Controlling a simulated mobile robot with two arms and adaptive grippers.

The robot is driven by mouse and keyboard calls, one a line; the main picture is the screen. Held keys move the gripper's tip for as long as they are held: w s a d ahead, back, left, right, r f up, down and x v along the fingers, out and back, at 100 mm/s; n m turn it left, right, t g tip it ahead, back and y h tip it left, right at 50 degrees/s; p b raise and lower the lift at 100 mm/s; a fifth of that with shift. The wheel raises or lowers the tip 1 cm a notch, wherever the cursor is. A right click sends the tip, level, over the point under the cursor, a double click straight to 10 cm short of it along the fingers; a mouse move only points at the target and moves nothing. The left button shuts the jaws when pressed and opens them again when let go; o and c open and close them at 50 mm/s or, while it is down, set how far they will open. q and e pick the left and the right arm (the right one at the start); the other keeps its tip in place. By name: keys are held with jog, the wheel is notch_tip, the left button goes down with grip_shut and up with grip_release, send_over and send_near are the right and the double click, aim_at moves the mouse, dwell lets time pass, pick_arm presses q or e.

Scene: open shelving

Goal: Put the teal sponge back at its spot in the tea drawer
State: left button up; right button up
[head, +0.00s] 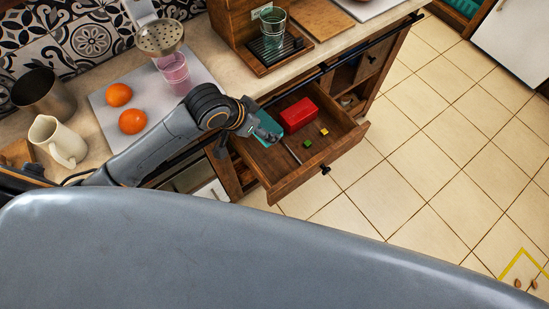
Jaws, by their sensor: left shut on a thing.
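My left gripper (264,132) reaches in from the left over the open wooden drawer (289,187). It is shut on the teal sponge (268,125), which shows as a teal patch at the fingers. The sponge is at the left back part of the drawer, left of a red box (299,114). The arm and fingers hide part of the sponge, and I cannot tell whether it touches the drawer floor. My right gripper is out of view.
A small green block (307,143) and a yellow one (324,131) lie in the drawer, near a thin light rod (292,153). The counter above holds oranges (132,121), a pink cup (174,72) and a cream pitcher (58,140). The tiled floor to the right is mostly clear.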

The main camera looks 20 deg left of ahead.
pick_arm(q)
jog(key=f, duration=0.1)
jog(key=f+m, duration=0.1)
jog(key=shift+w+d+f+h, duration=0.3)
jog(key=shift+w+d, duration=0.1)
notch_tip(320, 180, down, 12)
jog(key=shift+s+f+b, duration=0.15)
jog(key=shift+b, duration=0.4)
jog(key=shift+f, duration=0.25)
notch_tip(320, 180, down, 4)
jog(key=shift+r, duration=0.1)
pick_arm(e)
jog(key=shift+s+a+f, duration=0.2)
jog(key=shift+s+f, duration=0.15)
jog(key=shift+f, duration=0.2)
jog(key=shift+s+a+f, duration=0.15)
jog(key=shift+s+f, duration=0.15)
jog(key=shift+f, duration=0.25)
pick_arm(q)
jog(key=shift+b, duration=0.3)
jog(key=o, duration=1)
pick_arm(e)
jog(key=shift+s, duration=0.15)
